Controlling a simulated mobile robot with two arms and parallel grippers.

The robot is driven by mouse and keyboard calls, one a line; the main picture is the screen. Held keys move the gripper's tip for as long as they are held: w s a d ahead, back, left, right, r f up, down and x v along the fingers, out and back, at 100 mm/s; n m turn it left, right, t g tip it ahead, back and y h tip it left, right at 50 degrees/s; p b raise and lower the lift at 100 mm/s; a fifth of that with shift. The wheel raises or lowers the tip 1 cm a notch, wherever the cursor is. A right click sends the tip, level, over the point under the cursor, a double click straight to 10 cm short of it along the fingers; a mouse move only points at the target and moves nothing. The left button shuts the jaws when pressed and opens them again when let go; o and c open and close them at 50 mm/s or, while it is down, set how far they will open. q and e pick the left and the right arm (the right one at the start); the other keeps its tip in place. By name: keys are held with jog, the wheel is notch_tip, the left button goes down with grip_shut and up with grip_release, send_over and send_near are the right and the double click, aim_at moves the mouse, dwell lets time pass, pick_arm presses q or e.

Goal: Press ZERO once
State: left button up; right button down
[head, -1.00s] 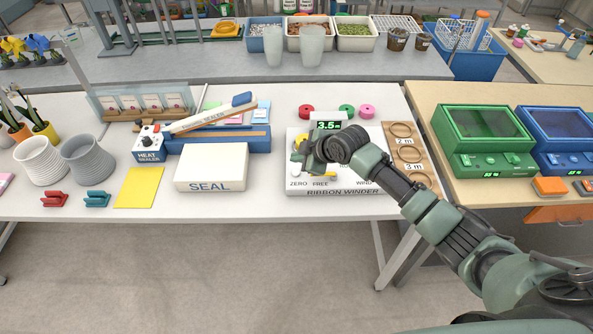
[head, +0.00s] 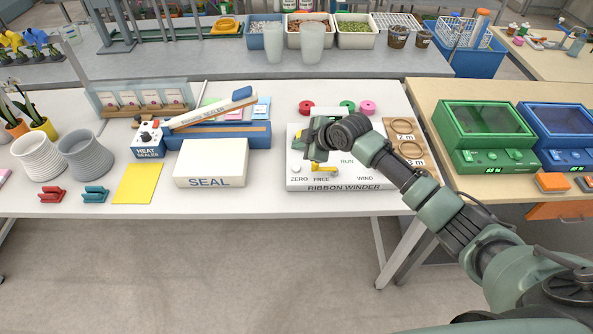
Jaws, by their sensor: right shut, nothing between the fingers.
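The ribbon winder (head: 344,187) is a white box on the white table, with the labels ZERO, FREE, RUN and WIND on its top. A small pale button (head: 297,168) sits just above the word ZERO and shows uncovered. A yellow lever (head: 324,170) is just right of it, near FREE. My right gripper (head: 311,152) is shut and empty. In the picture it is above and slightly right of the ZERO button, apart from it. The gripper and wrist hide most of the winder's display. My left gripper is not in view.
Ribbon spools (head: 306,108) stand behind the winder. A board with ribbon rings (head: 410,150) is at its right. The white SEAL box (head: 211,163) and a heat sealer (head: 148,139) are to the left. The table front between SEAL box and winder is clear.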

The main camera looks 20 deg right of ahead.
jog(key=b, duration=0.3)
send_over(299, 169)
notch_tip(299, 169, down, 5)
jog(key=shift+r, duration=0.15)
jog(key=shift+f+b, duration=0.65)
jog(key=shift+f, duration=0.2)
jog(key=shift+f, duration=0.15)
dwell(0.8)
jog(key=shift+f, duration=0.25)
jog(key=shift+f+b, duration=0.5)
jog(key=shift+b, duration=0.05)
dwell(0.6)
jog(key=shift+r, duration=0.15)
jog(key=shift+r+p, duration=0.75)
jog(key=shift+p, duration=0.05)
